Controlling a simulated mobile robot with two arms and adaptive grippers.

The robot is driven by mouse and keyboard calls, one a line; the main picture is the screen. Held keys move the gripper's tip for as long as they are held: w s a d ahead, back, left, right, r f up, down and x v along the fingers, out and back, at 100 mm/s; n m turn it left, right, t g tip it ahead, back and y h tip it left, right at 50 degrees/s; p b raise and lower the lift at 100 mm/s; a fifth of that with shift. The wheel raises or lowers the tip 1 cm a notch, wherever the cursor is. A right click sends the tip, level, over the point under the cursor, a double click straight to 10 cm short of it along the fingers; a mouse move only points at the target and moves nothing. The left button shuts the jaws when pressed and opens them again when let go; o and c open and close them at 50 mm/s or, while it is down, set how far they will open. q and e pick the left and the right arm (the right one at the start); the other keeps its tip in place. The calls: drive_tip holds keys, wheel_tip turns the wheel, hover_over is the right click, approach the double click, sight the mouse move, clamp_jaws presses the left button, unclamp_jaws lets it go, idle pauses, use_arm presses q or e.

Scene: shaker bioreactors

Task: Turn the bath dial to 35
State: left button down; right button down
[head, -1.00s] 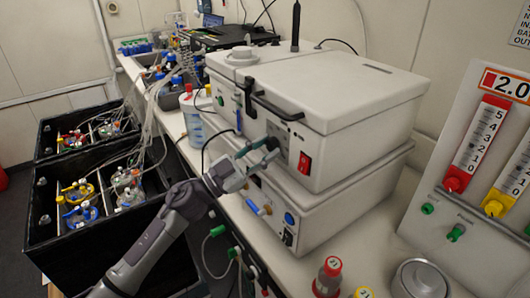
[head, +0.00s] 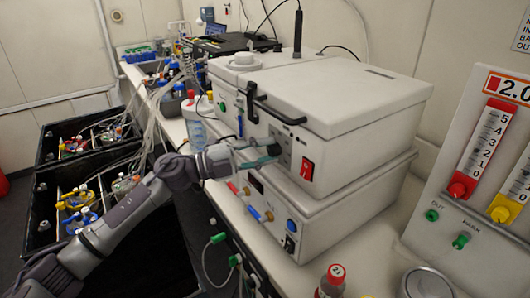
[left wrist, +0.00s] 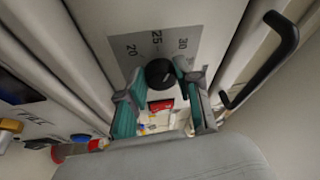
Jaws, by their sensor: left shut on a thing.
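The bath dial (left wrist: 159,72) is a round black knob on a grey scale plate (left wrist: 150,40) marked 20, 25 and 30 in the left wrist view. The plate is on the front of the white bath box (head: 345,100). My left gripper (head: 272,150) is at this front panel, and its teal fingers stand on both sides of the knob in the left wrist view (left wrist: 160,76), shut on it. My right gripper is not in view.
A red switch (head: 307,168) is just right of the dial. A black handle (head: 272,109) sticks out above it. A second white unit (head: 300,218) with knobs stands below. Flowmeters (head: 485,150) are at right, and black crates (head: 60,200) at left.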

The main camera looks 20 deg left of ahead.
use_arm(q)
drive_tip(key=m, duration=0.2)
drive_tip(key=m+g+y, duration=0.1)
drive_tip(key=m, duration=0.1)
drive_tip(key=shift+r+p, duration=0.25)
drive_tip(key=shift+p, duration=0.1)
drive_tip(key=shift+r+m+y+p, duration=0.1)
drive_tip(key=shift+m+y+p, duration=0.3)
drive_tip(key=shift+m, duration=0.8)
drive_tip(key=m+y+p, duration=0.1)
drive_tip(key=m, duration=0.1)
drive_tip(key=shift+r+m+g, duration=0.15)
drive_tip(key=shift+m+g, duration=0.15)
drive_tip(key=shift+s+d+m+y+p, duration=0.1)
drive_tip(key=shift+m+y+p, duration=0.7)
drive_tip(key=shift+m, duration=0.3)
drive_tip(key=c, duration=0.8)
unclamp_jaws()
